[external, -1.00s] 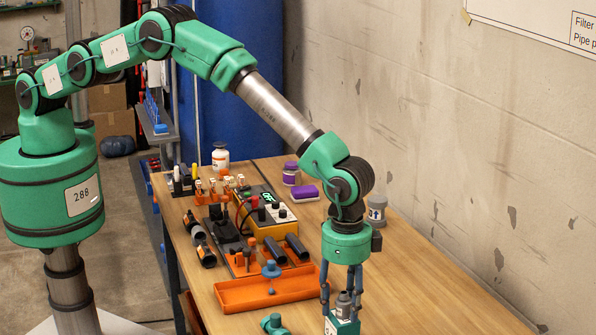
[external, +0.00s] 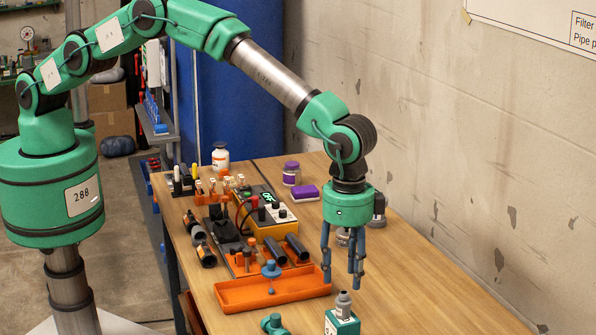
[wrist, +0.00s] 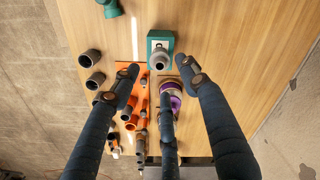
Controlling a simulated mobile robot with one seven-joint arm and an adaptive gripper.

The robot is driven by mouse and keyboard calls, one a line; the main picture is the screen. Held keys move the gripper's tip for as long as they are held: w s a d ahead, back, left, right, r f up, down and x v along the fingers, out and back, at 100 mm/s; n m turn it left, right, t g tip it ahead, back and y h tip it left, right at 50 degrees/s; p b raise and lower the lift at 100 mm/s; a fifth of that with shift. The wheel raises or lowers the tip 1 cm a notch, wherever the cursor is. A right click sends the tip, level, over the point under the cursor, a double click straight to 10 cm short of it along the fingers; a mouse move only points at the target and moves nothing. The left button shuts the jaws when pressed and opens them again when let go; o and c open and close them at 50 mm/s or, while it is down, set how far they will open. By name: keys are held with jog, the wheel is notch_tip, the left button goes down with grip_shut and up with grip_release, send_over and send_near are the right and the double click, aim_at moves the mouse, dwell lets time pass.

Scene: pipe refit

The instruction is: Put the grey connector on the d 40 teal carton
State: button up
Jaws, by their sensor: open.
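The grey connector (external: 343,303) stands upright on top of the teal carton (external: 343,325) at the bottom of the external view. Both also show in the wrist view, the connector (wrist: 160,60) on the carton (wrist: 152,37). My gripper (external: 342,275) is open and empty above the connector, clear of it. In the wrist view its fingers (wrist: 160,90) are spread, with the connector beyond their tips. The carton's lower part is cut off by the external frame's edge.
An orange tray (external: 235,296) with a blue-topped part lies left of the carton. A teal fitting (external: 272,323) is at the front. A yellow meter (external: 270,230), a purple block (external: 304,193) and a purple-lidded jar (external: 291,175) stand farther back. The table's right side is mostly clear.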

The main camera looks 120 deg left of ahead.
aim_at(344, 293)
jog(key=shift+r, duration=1.9)
jog(key=shift+r, duration=0.15)
